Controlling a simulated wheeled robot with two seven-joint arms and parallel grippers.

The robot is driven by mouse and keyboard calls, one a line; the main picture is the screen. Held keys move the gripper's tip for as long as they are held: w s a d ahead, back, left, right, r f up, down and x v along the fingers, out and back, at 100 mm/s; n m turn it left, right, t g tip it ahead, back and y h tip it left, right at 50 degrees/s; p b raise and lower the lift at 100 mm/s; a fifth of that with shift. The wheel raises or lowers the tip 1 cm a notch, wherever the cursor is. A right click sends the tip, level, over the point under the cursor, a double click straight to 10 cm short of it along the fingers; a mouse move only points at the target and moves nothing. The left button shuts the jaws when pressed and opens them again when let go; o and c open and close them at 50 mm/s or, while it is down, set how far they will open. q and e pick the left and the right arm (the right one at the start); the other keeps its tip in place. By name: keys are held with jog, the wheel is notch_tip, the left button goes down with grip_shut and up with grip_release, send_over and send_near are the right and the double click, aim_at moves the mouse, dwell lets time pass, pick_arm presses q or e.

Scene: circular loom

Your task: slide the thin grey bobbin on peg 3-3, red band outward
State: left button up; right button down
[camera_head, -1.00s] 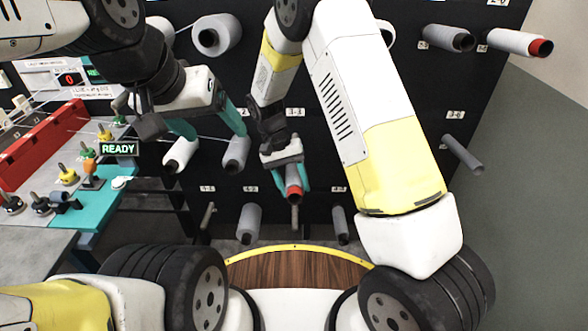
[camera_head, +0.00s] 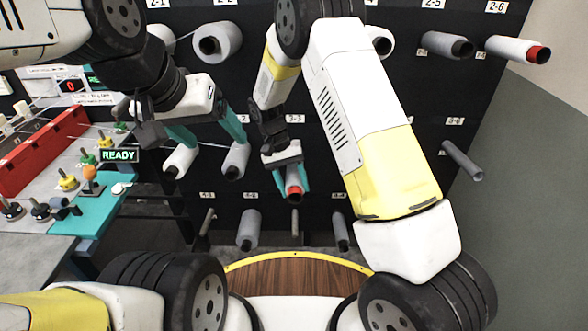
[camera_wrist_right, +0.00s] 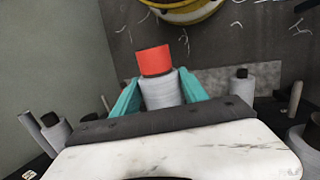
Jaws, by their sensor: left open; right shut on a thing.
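My right gripper (camera_head: 291,186) is shut on the thin grey bobbin, in front of the rack below the label 3-3 (camera_head: 296,118). The bobbin's red band (camera_head: 294,194) faces toward me in the head view. The right wrist view shows the grey body (camera_wrist_right: 160,90) between the two teal fingers, with the red band (camera_wrist_right: 154,60) at the end beyond them. Peg 3-3 itself is hidden behind my gripper and arm, so I cannot tell whether the bobbin touches it. My left gripper (camera_head: 215,138) is open and empty, left of the right one, in front of grey bobbins.
The black rack (camera_head: 275,205) carries several bobbins, including grey ones (camera_head: 236,160) left of my right gripper and a red-banded one (camera_head: 518,48) at upper right. A bare peg (camera_head: 295,222) stands below. A table with a red block (camera_head: 45,150) and a READY sign (camera_head: 118,155) is at left.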

aim_at(292, 171)
jog(key=shift+w, duration=0.15)
jog(key=shift+w+f, duration=0.2)
jog(key=shift+w, duration=1)
jog(key=shift+w+f, duration=0.15)
jog(key=shift+w, duration=1)
jog(key=shift+w+f, duration=0.2)
jog(key=shift+w, duration=1.05)
jog(key=shift+w+f, duration=0.15)
jog(key=shift+w, duration=1.2)
jog(key=shift+w, duration=0.25)
jog(key=c, duration=0.5)
grip_release()
